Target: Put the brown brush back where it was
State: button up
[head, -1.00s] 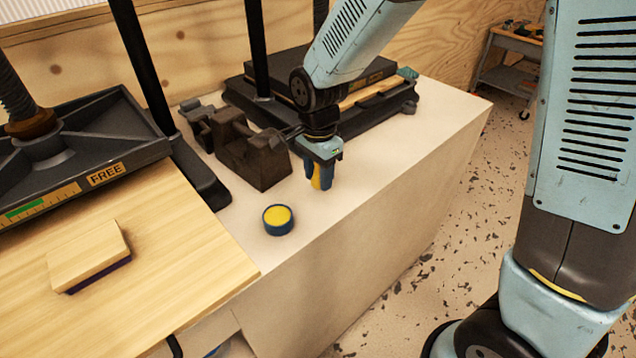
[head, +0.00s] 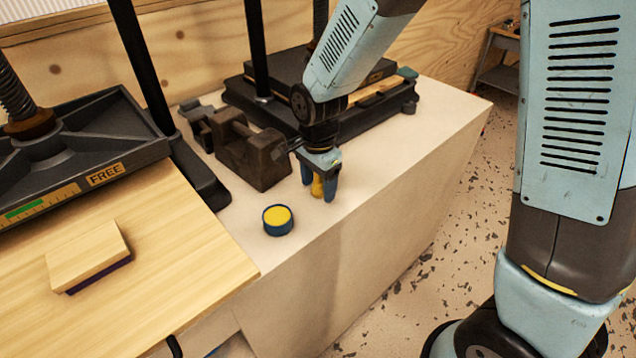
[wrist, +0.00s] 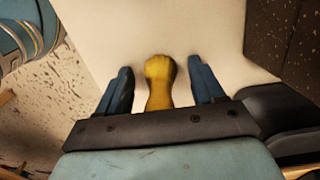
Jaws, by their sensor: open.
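A small ochre, knob-ended piece (head: 317,187) stands on the pale cabinet top, near its front edge; it may be the brown brush or its handle. In the wrist view, the ochre piece (wrist: 159,82) rises between the two blue fingers, with a gap on each side. My gripper (head: 319,192) points down around it and is open. The wrist view also shows my gripper (wrist: 160,88). The piece's far end is hidden by the gripper palm in the wrist view.
A round blue tin with a yellow top (head: 278,220) stands left of my gripper. A dark brown iron block (head: 252,157) is close behind. A pale block with a purple underside (head: 90,257) lies on the wooden board (head: 170,265). Black presses stand behind.

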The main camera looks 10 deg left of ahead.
notch_tip(320, 180, up, 12)
jog(key=shift+f, duration=0.1)
dwell(0.4)
jog(key=shift+d, duration=0.1)
jog(key=s+d+r+n+t, duration=0.25)
jog(key=d+r, duration=0.35)
jog(key=d, duration=0.6)
jog(key=s+d+r+n+t, duration=0.1)
jog(key=d+r+n, duration=0.2)
jog(key=d+r, duration=0.55)
jog(key=s+d+n+t, duration=0.2)
jog(key=s+d, duration=0.5)
jog(key=d, duration=0.3)
jog(key=shift+f+n, duration=0.35)
jog(key=shift+f, duration=0.05)
